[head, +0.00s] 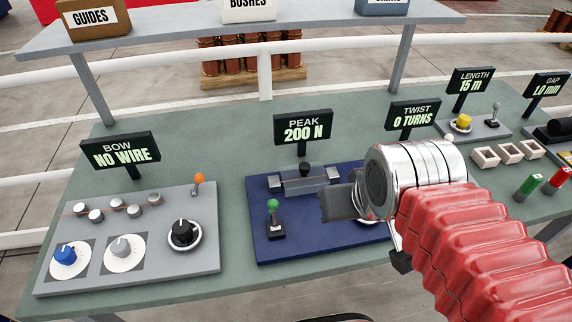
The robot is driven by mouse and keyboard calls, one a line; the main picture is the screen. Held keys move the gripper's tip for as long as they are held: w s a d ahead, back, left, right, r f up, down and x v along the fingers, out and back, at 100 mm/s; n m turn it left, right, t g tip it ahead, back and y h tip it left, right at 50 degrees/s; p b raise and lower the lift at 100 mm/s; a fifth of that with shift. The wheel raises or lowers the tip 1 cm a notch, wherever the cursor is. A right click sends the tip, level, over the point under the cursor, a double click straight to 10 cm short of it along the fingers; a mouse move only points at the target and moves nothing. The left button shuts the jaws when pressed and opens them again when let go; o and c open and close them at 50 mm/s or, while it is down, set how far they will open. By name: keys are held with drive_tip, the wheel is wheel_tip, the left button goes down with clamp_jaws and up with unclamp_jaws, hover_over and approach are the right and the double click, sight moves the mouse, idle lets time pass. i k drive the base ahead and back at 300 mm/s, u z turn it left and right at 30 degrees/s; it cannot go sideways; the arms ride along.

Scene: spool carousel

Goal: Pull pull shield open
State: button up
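The pull station is a dark blue plate (262,248) on the bench, behind it a sign (303,127) reading PEAK 200 N. A see-through grey cover (303,186), which looks like the pull shield, lies across the middle between two grey blocks. A black knob (304,168) stands at its back edge. A green-topped lever (273,206) stands at the front left of the plate. My gripper (335,207) is over the right part of the plate, just right of the cover. Its dark fingers look apart from the knob; their gap is hidden. My wrist hides the plate's right side.
A grey panel (130,278) with blue, white and black dials and an orange-topped lever (198,180) stands at left. Small trays (510,152), a yellow knob (463,121) and green and red pieces lie at right. A shelf (190,30) on posts runs behind.

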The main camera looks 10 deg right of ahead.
sight(304, 167)
drive_tip(key=u, duration=1.8)
drive_tip(key=k, duration=0.75)
drive_tip(key=z, duration=0.5)
drive_tip(key=i, duration=1)
drive_tip(key=z, duration=0.05)
